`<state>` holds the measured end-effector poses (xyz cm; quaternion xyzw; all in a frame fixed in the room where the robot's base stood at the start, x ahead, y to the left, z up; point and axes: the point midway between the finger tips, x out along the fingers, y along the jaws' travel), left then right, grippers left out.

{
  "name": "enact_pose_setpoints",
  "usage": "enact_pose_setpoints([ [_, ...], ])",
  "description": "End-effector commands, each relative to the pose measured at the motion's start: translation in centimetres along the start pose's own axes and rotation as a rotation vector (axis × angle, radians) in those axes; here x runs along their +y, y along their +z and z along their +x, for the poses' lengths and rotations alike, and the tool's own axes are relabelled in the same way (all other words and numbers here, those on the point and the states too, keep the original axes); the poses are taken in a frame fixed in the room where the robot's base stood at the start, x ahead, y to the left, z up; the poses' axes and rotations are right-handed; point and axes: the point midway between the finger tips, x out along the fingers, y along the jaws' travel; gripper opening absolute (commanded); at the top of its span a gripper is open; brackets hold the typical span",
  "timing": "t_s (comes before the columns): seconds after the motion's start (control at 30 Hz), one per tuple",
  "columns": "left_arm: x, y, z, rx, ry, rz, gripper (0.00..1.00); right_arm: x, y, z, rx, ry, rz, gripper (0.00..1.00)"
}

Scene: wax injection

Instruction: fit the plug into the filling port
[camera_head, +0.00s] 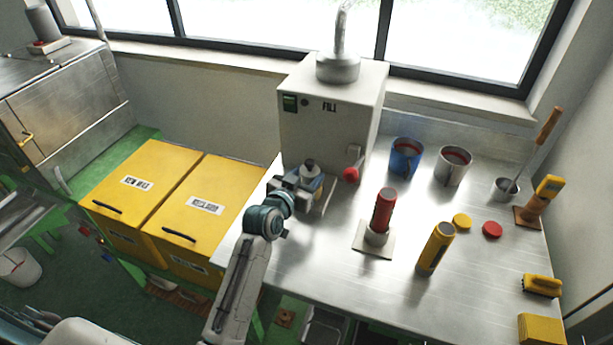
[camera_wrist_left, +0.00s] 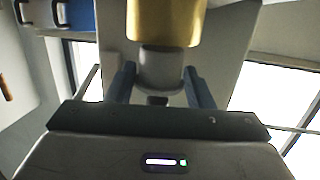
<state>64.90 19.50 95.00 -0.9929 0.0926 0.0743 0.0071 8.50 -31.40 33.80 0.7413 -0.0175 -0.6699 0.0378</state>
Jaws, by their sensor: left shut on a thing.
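My left gripper (camera_head: 311,183) is in front of the grey FILL machine (camera_head: 316,130), above the left back part of the bench. It is shut on a grey piece with a dark top, taken as the plug (camera_head: 309,165). In the left wrist view the grey plug (camera_wrist_left: 162,68) sits between the two fingers (camera_wrist_left: 161,88). A gold cylinder (camera_wrist_left: 166,22) adjoins it, cut off by the picture's top edge. I cannot tell whether the gold part belongs to the plug. I cannot make out the filling port for certain. My right gripper is not in view.
A red-knobbed tap (camera_head: 351,174) juts from the machine close by. A blue mug (camera_head: 406,157) and a steel mug (camera_head: 453,167) stand to the right. A red cylinder (camera_head: 383,211) stands on a base, beside a yellow cylinder (camera_head: 436,249). The bench's front left (camera_head: 300,265) is clear.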

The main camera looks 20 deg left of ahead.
Motion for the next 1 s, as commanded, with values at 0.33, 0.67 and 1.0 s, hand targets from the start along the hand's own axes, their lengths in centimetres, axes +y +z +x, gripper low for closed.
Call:
enact_pose_setpoints([
  [0.33, 0.00, -0.08, 0.00, 0.000, 0.000, 0.000, 0.24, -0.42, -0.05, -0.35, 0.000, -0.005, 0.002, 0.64],
  [0.67, 0.00, -0.02, 0.00, 0.000, 0.000, 0.000, 0.24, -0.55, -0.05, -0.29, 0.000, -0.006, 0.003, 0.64],
  [1.0, -0.01, -0.05, 0.00, 0.001, 0.000, 0.000, 0.24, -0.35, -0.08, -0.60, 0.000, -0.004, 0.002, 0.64],
])
